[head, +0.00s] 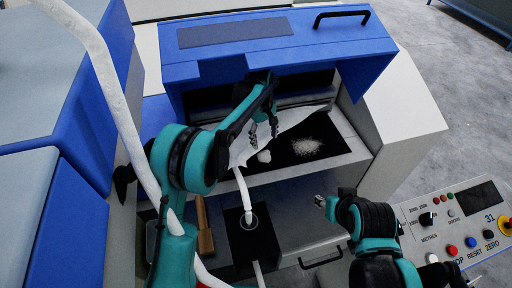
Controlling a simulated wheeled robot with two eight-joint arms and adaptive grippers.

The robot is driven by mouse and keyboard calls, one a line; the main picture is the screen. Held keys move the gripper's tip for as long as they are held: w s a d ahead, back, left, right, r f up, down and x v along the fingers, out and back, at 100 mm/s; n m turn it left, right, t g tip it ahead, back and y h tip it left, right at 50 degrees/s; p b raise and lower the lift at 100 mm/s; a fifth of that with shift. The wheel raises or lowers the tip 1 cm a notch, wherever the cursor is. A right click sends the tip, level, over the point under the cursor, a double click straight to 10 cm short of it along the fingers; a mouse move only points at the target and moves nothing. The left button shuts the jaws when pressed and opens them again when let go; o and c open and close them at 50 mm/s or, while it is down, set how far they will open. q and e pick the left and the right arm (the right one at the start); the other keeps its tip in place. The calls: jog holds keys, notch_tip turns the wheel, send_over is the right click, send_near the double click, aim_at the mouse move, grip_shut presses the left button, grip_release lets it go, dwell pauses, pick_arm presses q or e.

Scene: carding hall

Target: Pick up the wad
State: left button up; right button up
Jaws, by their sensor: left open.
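A small white wad (264,156) lies on the dark surface inside the open front of the blue and grey machine. To its right is a loose, thin patch of pale fibres (307,147). My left gripper (263,136) is open and empty, pointing down just above and behind the small wad in the picture, apart from it as far as I can see. My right gripper (322,202) is lower right, in front of the machine; its fingers are small and partly hidden, so their opening is unclear.
A raised blue cover (270,45) with a black handle hangs over the work area. A white web (290,118) lies behind the wad. A white strand enters a black box (268,240); a brown wooden piece (204,230) stands beside it. A control panel (455,222) is at right.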

aim_at(264, 153)
pick_arm(q)
jog(key=shift+w+f, duration=0.25)
jog(key=shift+f, duration=0.15)
jog(key=shift+s+d+f+b, duration=0.15)
jog(key=shift+f+b, duration=0.3)
jog(key=shift+f, duration=0.8)
jog(key=f, duration=0.1)
jog(key=f+b, duration=0.1)
jog(key=f, duration=0.1)
jog(key=f+b, duration=0.1)
jog(key=f, duration=0.1)
jog(key=shift+s, duration=0.25)
jog(key=shift+r, duration=0.1)
jog(key=c, duration=0.9)
